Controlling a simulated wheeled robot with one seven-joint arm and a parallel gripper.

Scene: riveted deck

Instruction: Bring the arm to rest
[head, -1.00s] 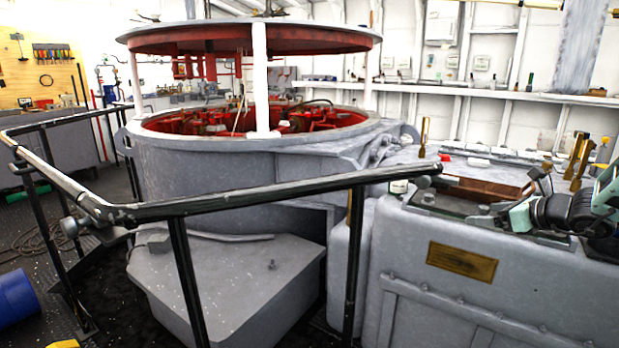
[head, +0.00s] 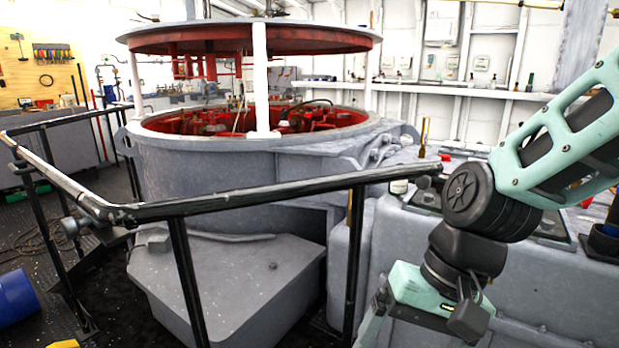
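My arm comes in from the right edge in teal and black, bends at a round black joint (head: 470,200), and hangs down in front of the grey housing. Its lower end (head: 425,292), a teal block with a dark hooked part beside it, reaches toward the bottom edge. I cannot make out fingertips there, nor whether my gripper is open or shut. No held thing shows. The arm hides much of the housing's top and front.
A black handrail (head: 270,193) crosses the middle, close left of my arm. Behind it stands a large round grey machine (head: 220,165) with a red interior. The grey housing (head: 395,240) is behind my arm. A blue drum (head: 15,300) lies at lower left.

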